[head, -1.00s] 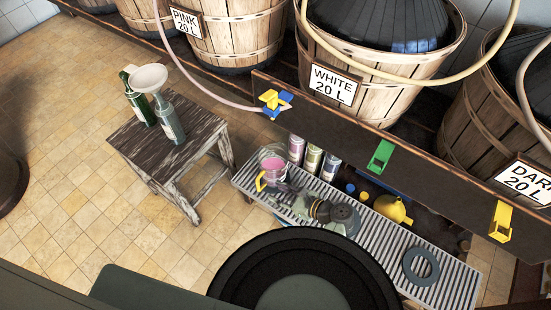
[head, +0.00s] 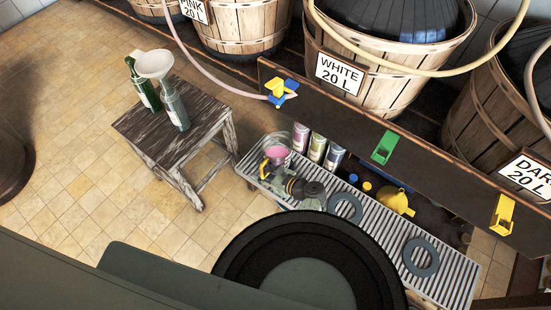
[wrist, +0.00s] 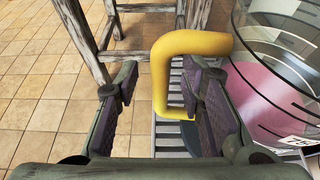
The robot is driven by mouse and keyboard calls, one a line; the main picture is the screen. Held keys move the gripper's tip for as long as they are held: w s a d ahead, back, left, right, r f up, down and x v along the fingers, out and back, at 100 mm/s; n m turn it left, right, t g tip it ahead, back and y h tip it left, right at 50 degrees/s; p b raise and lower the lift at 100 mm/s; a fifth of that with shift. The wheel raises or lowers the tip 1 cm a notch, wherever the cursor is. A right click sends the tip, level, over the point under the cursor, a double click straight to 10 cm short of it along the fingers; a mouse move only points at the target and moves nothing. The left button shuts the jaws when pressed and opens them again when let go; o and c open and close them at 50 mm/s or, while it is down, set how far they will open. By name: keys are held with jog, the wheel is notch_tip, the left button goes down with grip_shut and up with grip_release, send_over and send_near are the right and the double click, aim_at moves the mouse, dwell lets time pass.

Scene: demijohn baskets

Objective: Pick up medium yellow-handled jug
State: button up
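The yellow-handled jug is clear with dark measuring lines and pink liquid inside. It stands at the left end of the slatted rack in the head view (head: 279,154), and its body fills the right side of the wrist view (wrist: 275,85). Its yellow handle (wrist: 190,43) points toward my gripper. My gripper (wrist: 163,88) is open, with the handle's upright part showing between its two padded fingers. I see a gap on the left finger's side; contact on the right side I cannot tell. In the head view my gripper (head: 268,178) is partly hidden beside the jug.
The slatted rack (head: 385,236) carries two grey rings (head: 345,207) (head: 421,257). A wooden stool (head: 150,124) with bottles and a white funnel stands left.

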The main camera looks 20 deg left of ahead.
grip_shut()
dwell(0.4)
dwell(0.6)
jog(key=shift+w+r, duration=0.1)
